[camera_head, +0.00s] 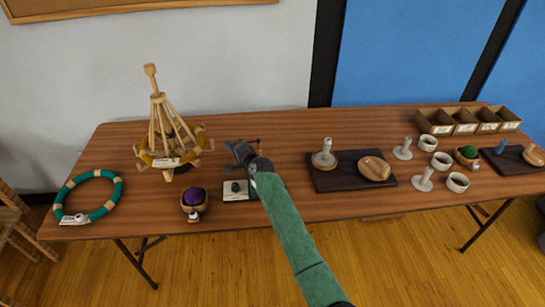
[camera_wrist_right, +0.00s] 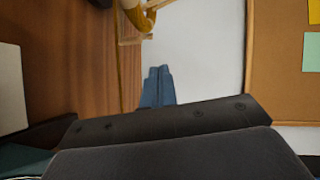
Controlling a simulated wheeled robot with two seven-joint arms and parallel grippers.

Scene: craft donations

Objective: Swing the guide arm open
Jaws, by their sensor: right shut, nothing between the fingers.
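A small device with a pale base plate (camera_head: 237,190) and a dark knob sits near the front middle of the table. A thin brownish rod (camera_head: 257,143), perhaps the guide arm, shows just behind my right gripper; how it joins the device is hidden. My right gripper (camera_head: 232,147) hangs over the back of the device, its forearm coming from the front. Its fingers (camera_wrist_right: 157,88) are together and empty in the right wrist view. I cannot tell whether it touches the rod. My left gripper is out of view.
A wooden yarn swift (camera_head: 159,130) with yellow yarn stands to the left. A green ring (camera_head: 119,190) and a bowl with a purple ball (camera_head: 194,199) are also left. A dark tray (camera_head: 335,180) with wooden pieces lies right. The table (camera_head: 290,130) is bare behind the gripper.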

